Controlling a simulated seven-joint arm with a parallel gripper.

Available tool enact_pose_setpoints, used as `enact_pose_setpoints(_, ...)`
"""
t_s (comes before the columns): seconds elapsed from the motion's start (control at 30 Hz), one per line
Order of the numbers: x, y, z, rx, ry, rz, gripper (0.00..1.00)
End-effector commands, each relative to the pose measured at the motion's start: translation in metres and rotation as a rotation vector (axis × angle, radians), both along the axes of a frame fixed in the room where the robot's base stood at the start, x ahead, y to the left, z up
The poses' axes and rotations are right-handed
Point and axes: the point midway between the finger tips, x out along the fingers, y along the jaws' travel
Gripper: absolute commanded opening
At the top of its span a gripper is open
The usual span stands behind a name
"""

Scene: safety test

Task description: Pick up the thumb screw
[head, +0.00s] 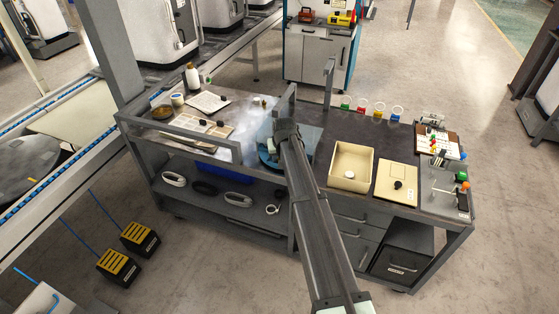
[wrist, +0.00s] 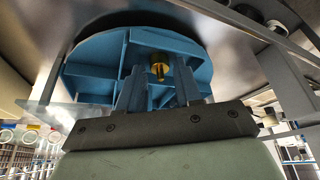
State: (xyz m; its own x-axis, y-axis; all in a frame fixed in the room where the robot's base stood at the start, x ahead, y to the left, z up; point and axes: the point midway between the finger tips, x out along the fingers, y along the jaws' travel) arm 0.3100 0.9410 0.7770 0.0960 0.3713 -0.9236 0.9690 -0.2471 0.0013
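The thumb screw (wrist: 158,70) is a small brass-coloured piece with a darker, round top. In the wrist view it stands in one compartment of a round blue divided tray (wrist: 98,52). My gripper (wrist: 160,82) is open, with one finger on each side of the screw in the picture and a gap between them. I cannot tell how far the fingertips are from the screw in depth. In the head view my arm covers most of the blue tray (head: 267,160), and the screw is hidden there.
The tray sits between the left bench and the dark right bench, near a grey frame post (head: 292,104). To the right are a beige bin (head: 337,182), a beige board (head: 390,190) and several coloured rings. A clear panel (wrist: 60,112) shows beside the tray.

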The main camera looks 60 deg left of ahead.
Motion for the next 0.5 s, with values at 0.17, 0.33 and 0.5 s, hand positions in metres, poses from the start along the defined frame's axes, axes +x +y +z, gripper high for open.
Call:
enact_pose_setpoints(0.17,0.0000,-0.0001,0.0003,0.000,0.000,0.000,0.17)
enact_pose_setpoints(0.33,0.0000,-0.0001,0.0004,0.000,0.000,0.000,0.01)
enact_pose_setpoints(0.5,0.0000,-0.0001,0.0005,0.000,0.000,0.000,0.00)
